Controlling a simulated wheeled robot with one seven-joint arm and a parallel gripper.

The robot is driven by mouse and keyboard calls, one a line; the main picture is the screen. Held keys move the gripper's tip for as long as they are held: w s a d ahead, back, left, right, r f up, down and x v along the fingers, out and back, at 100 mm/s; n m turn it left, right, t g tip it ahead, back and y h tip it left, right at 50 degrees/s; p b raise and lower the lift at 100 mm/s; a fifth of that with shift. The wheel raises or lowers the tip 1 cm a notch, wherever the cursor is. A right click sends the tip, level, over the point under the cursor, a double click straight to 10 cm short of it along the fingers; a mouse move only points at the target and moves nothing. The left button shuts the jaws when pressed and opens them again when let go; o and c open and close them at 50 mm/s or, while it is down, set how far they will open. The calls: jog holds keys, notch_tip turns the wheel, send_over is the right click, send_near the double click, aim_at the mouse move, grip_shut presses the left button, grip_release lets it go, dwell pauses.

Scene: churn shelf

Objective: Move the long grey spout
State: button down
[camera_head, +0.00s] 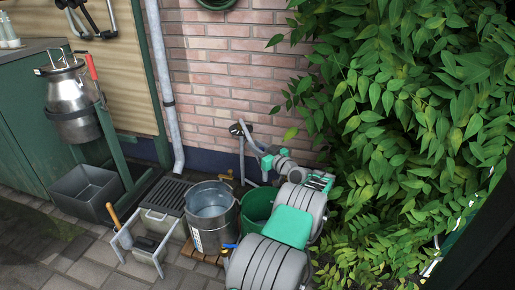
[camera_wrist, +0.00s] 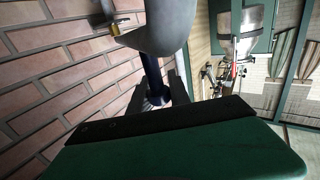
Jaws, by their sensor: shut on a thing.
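The long grey spout (camera_head: 250,138) stands out near the brick wall in the head view, by a dark round piece. In the wrist view a smooth grey curved part of it (camera_wrist: 168,30) fills the top middle. A dark blue piece (camera_wrist: 152,75) below that curve runs down between my fingers. My gripper (camera_head: 266,160) is at the spout in the head view; its dark fingers (camera_wrist: 158,93) are closed around the blue piece in the wrist view. The exact contact is dark and partly hidden by my gripper body.
A metal bucket (camera_head: 211,231) stands on a wooden slatted base, with a green tub (camera_head: 253,219) to its right, partly hidden by my arm. A grey drain grate (camera_head: 165,196) and a grey bin (camera_head: 86,190) lie left. Dense leaves (camera_head: 410,110) crowd the right.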

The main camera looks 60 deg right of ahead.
jog(key=c, duration=1.2)
grip_release()
jog(key=shift+w, duration=0.1)
jog(key=shift+c, duration=0.2)
jog(key=shift+s+a, duration=0.15)
jog(key=shift+s, duration=0.3)
jog(key=p+v, duration=0.3)
jog(key=v, duration=0.4)
